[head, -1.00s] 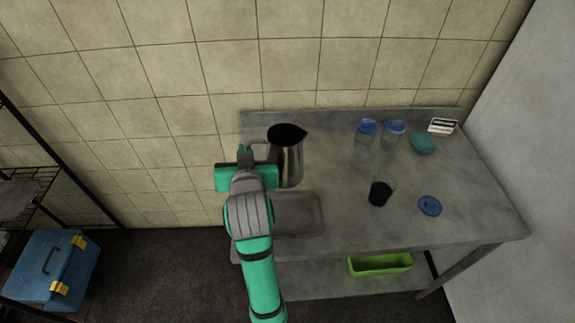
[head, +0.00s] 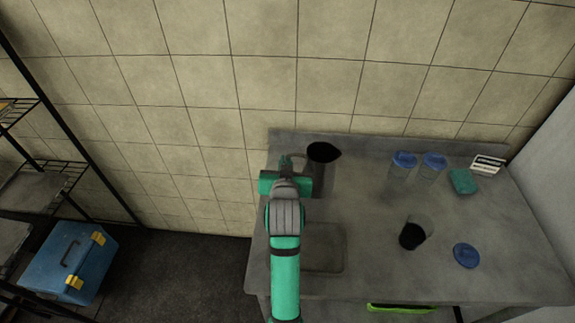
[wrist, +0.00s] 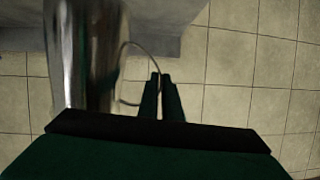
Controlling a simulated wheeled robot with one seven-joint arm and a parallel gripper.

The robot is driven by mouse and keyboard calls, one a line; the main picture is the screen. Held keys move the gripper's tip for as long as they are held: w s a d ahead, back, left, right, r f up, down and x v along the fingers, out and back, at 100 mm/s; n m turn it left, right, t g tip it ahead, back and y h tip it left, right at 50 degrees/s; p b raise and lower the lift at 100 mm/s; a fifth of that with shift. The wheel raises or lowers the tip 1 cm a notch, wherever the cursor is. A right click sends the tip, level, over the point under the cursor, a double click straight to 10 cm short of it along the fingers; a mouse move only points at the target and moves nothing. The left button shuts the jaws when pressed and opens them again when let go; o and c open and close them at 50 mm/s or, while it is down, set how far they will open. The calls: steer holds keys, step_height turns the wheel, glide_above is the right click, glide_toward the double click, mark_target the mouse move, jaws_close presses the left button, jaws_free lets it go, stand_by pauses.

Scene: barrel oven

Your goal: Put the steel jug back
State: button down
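The steel jug (head: 323,178) is upright at the back left of the grey table, with a dark opening and its spout toward the right. I cannot tell whether its base touches the table. In the wrist view the shiny jug body (wrist: 85,60) fills the left side, with its thin handle looping right to my fingers. My gripper (head: 287,163) is left of the jug, at the handle. In the wrist view its fingers (wrist: 162,80) are close together, with the handle's outer part between them. The jug's lower part is partly hidden by my arm.
The table (head: 375,275) holds two blue-lidded jars (head: 402,168), a cup with dark contents (head: 412,235), a blue lid (head: 466,256), a teal sponge (head: 463,181) and a small box (head: 488,164). A shallow tray (head: 335,262) lies in front of the jug. A blue toolbox (head: 70,262) is at left.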

steer(key=shift+w+f, duration=0.35)
steer(key=shift+f, duration=0.1)
steer(key=shift+w+f, duration=0.15)
steer(key=shift+f, duration=0.7)
steer(key=shift+w+f, duration=0.1)
steer(key=shift+f, duration=0.75)
steer(key=c, duration=1.9)
jaws_free()
steer(key=shift+c, duration=0.2)
steer(key=v, duration=1.2)
steer(key=shift+a, duration=0.1)
